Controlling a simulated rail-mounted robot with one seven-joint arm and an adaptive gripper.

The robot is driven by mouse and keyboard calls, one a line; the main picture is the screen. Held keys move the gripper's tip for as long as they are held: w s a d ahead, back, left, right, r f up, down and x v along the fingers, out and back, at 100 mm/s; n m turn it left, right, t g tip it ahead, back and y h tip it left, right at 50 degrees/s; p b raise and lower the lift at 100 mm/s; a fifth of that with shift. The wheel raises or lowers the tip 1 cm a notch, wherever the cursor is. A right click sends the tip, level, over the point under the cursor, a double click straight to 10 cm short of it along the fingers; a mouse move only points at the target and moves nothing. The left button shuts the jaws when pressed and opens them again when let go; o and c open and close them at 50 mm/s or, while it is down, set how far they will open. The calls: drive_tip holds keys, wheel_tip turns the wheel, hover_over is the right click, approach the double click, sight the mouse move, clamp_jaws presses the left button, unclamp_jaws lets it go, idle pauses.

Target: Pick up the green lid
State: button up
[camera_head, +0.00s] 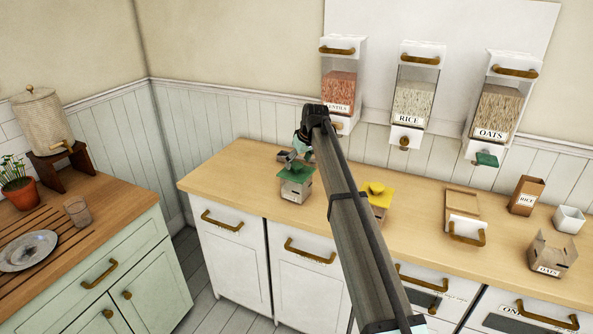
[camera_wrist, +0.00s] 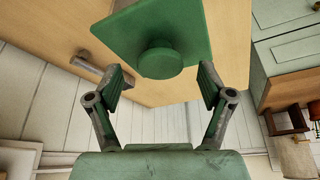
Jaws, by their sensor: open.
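The green lid (camera_head: 295,171) is a square plate on top of a small pale box (camera_head: 296,190) on the wooden counter, left of my arm. In the wrist view the lid (camera_wrist: 195,28) fills the top middle, with its round green knob (camera_wrist: 161,60) facing me. My gripper (camera_wrist: 163,80) is open and empty. Its two fingers stand to the left and right of the knob's line, apart from it, with the knob just beyond the fingertips. In the head view my gripper (camera_head: 292,156) is just above the lid and small, so the exact gap is hard to tell.
A box with a yellow lid (camera_head: 377,190) stands right of my arm, partly hidden. Farther right are a wooden tray (camera_head: 461,200), a rice box (camera_head: 526,196), a white bowl (camera_head: 568,219) and an open oats box (camera_head: 551,256). Dispensers hang on the wall behind, including rice (camera_head: 412,97).

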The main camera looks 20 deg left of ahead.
drive_tip(key=shift+x, duration=1.2)
drive_tip(key=c, duration=1.3)
drive_tip(key=shift+w+r, duration=0.1)
